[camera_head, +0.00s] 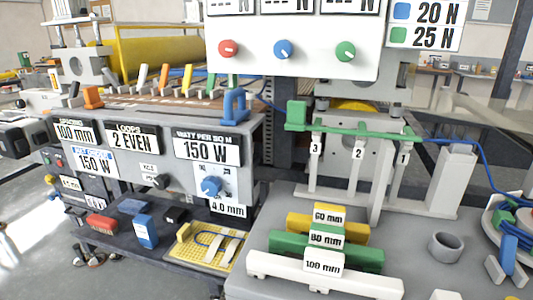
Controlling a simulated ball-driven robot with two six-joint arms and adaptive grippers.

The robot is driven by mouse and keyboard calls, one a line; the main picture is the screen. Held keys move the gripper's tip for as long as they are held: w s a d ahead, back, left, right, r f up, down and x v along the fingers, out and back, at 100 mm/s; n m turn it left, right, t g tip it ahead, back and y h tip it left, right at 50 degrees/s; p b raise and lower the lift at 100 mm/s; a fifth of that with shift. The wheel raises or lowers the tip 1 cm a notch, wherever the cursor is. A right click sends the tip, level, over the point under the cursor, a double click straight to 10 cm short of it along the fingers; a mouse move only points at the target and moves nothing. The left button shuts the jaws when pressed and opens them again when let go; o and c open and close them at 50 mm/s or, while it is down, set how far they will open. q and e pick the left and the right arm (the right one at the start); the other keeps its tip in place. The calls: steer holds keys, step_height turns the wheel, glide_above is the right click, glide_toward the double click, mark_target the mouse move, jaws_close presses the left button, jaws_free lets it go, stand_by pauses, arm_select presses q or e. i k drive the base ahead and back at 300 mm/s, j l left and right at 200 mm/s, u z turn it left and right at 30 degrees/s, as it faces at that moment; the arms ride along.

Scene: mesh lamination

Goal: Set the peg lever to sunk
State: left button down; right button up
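No part labelled as the peg lever can be read. An orange upright block (92,97) stands at the left end of the machine's top edge, and a blue upright block (236,106) stands at its right end. I cannot tell which of these, if either, is the lever. Between them, behind the front panel, a row of slanted coloured pegs (163,77) stands up from a brown bed (125,102). The pegs rise above the bed. Neither my left nor my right gripper is in view.
A blue knob (211,187) sits on the front panel near a 4.0 mm label. A green bar (360,131) spans numbered posts. Stacked width blocks (325,262) lie on the grey table (420,215). A dark shelf (125,243) holds small tools. An overhead panel (290,60) carries three knobs.

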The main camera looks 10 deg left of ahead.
mark_target(164, 74)
steer(key=j, duration=0.35)
steer(key=k+j, duration=0.15)
steer(key=j, duration=0.6)
steer(key=i+j, duration=0.1)
steer(key=j, duration=0.35)
steer(key=i+j, duration=0.15)
steer(key=j, duration=0.3)
steer(key=i+j+z, duration=0.1)
steer(key=j, duration=0.35)
